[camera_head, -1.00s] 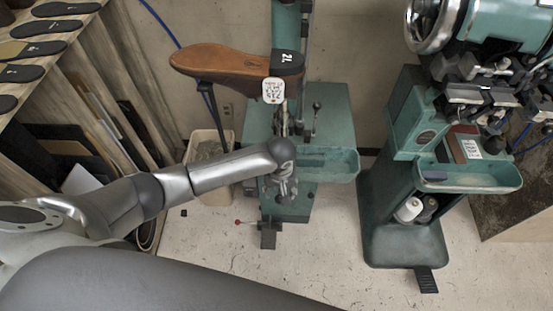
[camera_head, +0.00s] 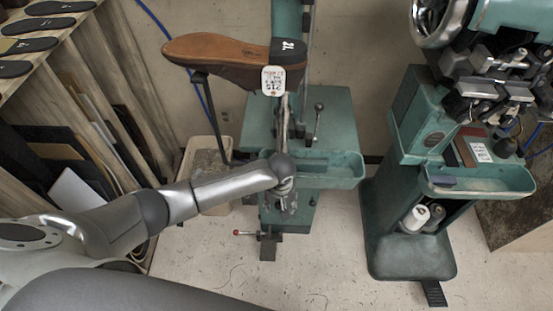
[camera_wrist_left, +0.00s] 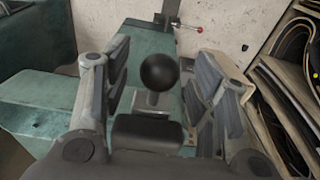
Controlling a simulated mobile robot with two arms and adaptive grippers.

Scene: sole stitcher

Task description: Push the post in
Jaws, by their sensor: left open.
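My left gripper (camera_head: 287,205) hangs in front of the green machine (camera_head: 257,125), by the left end of its tray. In the left wrist view its padded fingers (camera_wrist_left: 160,85) are open, one on each side of a black ball knob (camera_wrist_left: 159,71). The knob sits on a short metal stem (camera_wrist_left: 153,98), and gaps show between it and both fingers. In the head view the gripper and forearm hide this knob. I cannot tell for sure which part is the post. My right gripper is not in view.
A brown shoe last (camera_head: 215,50) with a white tag is above the machine. A lever (camera_head: 317,120) stands behind the green tray (camera_head: 335,170). A red-knobbed lever (camera_head: 238,232) is low by the gripper. A second machine (camera_head: 415,200) stands right; shelves (camera_head: 65,65) stand left.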

